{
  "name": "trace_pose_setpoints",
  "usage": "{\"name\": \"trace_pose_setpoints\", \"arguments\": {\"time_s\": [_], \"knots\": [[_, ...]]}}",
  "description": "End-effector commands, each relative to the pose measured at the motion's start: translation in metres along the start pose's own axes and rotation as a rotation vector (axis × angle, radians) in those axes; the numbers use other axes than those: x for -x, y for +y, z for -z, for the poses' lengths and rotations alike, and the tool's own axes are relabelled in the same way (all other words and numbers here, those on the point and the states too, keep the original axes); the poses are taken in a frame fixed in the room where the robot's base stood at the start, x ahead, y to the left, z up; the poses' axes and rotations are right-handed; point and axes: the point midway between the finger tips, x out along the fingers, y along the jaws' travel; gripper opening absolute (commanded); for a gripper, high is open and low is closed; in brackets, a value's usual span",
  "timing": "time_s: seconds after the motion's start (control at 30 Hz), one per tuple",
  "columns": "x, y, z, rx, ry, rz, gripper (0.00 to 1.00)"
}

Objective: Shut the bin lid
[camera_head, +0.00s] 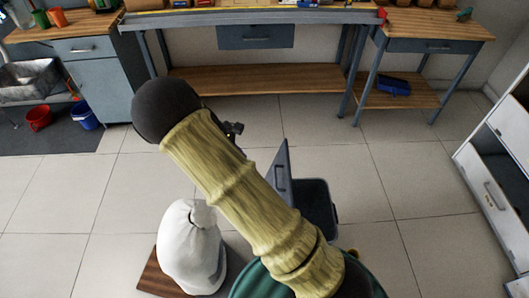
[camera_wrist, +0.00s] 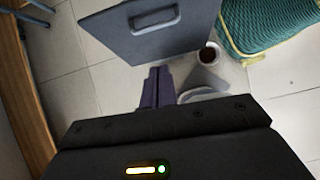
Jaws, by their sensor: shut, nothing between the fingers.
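The dark bin (camera_head: 318,202) stands on the tiled floor, right of my arm in the head view, with its opening dark. Its grey-blue lid (camera_head: 283,174) stands up steeply at the bin's left side, so the bin is open. My sleeved arm hides part of both. In the wrist view a grey panel with a bar handle, which looks like the lid (camera_wrist: 150,35), is just beyond my gripper (camera_wrist: 157,84). The fingers are together and empty. I cannot tell whether they touch the panel. In the head view the gripper is mostly hidden behind my arm.
A white sack (camera_head: 191,245) stands on a brown board (camera_head: 157,280) left of the bin. Workbenches (camera_head: 250,80) line the back; a white drawer cabinet (camera_head: 492,190) is at right. Red (camera_head: 38,117) and blue (camera_head: 84,115) buckets stand at left. Floor behind the bin is clear.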

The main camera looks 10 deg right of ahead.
Motion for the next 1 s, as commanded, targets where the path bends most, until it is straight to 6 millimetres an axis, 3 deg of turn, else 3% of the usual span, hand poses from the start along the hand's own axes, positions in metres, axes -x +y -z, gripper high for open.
{"name": "trace_pose_setpoints", "arguments": {"time_s": [0.53, 1.0], "knots": [[-0.005, 0.002, 0.002, 0.029, -0.020, -0.006, 0.00], [-0.080, 0.002, 0.001, 0.027, -0.021, -0.005, 0.00]]}}
